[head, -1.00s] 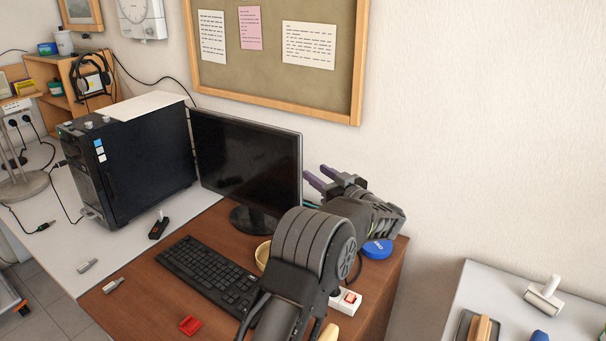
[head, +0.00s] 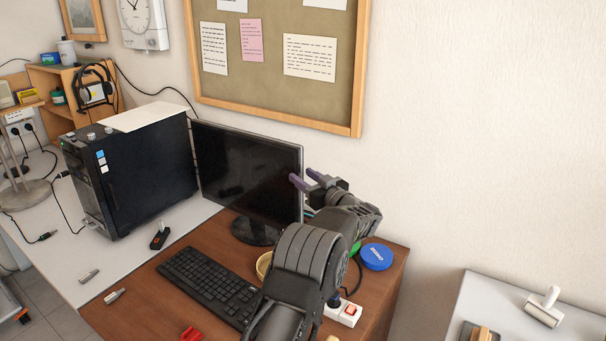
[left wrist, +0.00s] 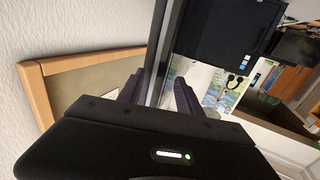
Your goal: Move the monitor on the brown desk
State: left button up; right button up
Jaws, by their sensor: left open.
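The black monitor (head: 245,170) stands upright on its round base on the brown desk (head: 155,305), its dark screen angled toward me. My left gripper (head: 302,178) is at the monitor's right edge, at about mid-height. In the left wrist view, the monitor's thin edge (left wrist: 163,45) runs between the two open purple-grey fingers (left wrist: 159,80). I cannot tell whether either finger touches it. My left forearm hides part of the desk to the right of the keyboard. My right gripper is not in view.
A black keyboard (head: 208,286) lies in front of the monitor. A black computer tower (head: 130,170) stands close on its left, on the white desk (head: 62,215). A blue lid (head: 376,257) and a power strip (head: 346,312) lie at the right. A framed board (head: 280,70) hangs behind.

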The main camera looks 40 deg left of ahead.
pick_arm(q)
jog(key=shift+w+a, duration=0.15)
jog(key=shift+a, duration=0.25)
jog(key=shift+c, duration=0.3)
grip_shut()
jog(key=shift+r, duration=0.2)
dwell(0.7)
